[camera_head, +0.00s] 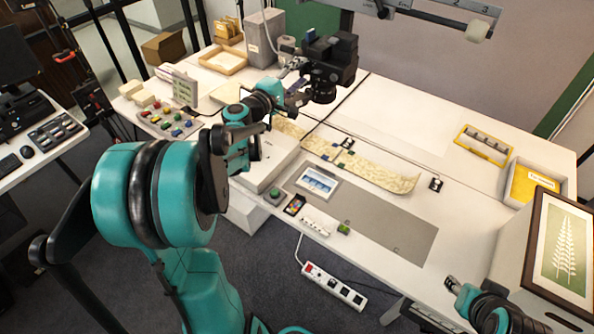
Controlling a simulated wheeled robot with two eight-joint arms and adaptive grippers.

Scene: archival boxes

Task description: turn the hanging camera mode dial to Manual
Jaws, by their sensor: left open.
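The hanging camera (338,52) is a black body with its round lens part (323,86) lower down, above the back of the white table. My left arm reaches from the left towards it. My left gripper (296,70) is open at the camera's left side, close to the body. I cannot tell whether it touches the camera. The mode dial is too small or hidden to make out, so its setting cannot be read. My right gripper (453,284) is low at the right, by the table's front edge, far from the camera; its fingers are too small to judge.
The white table (400,110) carries a patterned strip (385,178), a grey mat (385,228) and a panel of coloured buttons (170,122). A framed fern picture (563,248) stands at the right. A power strip (334,286) lies below the front edge.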

